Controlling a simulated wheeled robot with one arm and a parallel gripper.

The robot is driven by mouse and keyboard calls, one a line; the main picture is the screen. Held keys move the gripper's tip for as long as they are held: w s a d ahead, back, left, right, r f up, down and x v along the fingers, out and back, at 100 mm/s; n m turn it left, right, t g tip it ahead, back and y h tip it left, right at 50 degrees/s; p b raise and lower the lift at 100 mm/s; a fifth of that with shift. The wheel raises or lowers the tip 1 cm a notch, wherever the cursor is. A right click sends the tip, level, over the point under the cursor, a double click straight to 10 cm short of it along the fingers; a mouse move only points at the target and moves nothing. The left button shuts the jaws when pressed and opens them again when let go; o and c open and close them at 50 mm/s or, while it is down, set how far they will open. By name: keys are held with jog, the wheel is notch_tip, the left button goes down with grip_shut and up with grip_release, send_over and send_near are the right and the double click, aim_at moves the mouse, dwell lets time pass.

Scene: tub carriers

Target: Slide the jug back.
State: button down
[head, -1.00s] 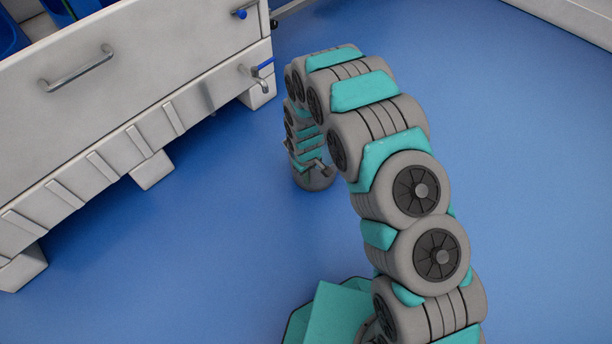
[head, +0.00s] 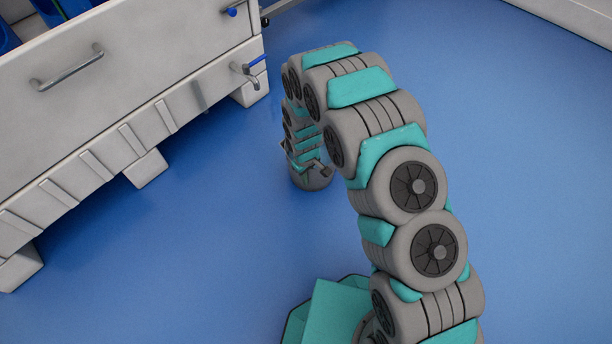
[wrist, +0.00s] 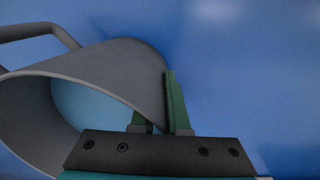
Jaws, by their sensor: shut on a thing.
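The grey jug (wrist: 112,68) fills the left of the wrist view, tilted in that picture, with its open mouth facing lower left and its handle at the upper left. A pale blue surface shows inside the mouth; I cannot tell whether it is liquid. My gripper (wrist: 160,112) has its green fingers on either side of the jug's wall near the rim, shut on it. In the head view my arm curves away and down, and its far end is small beside the white carrier.
A white carrier (head: 110,100) with a bar handle, ribbed lower side, block feet and a blue-levered tap (head: 255,68) stands at left. Blue tubs (head: 60,8) show at its top. Blue floor (head: 530,170) is clear at right, up to a pale wall edge (head: 575,20).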

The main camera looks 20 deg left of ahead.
jog(key=shift+s+d+f, duration=0.1)
jog(key=shift+s+d, duration=0.15)
jog(key=shift+d, duration=0.25)
jog(key=shift+s+d, duration=0.2)
jog(key=shift+d, duration=0.3)
jog(key=c, duration=0.8)
grip_release()
jog(key=shift+w+a, duration=0.1)
jog(key=r, duration=0.8)
jog(key=shift+s+a+p, duration=0.2)
jog(key=shift+p, duration=0.2)
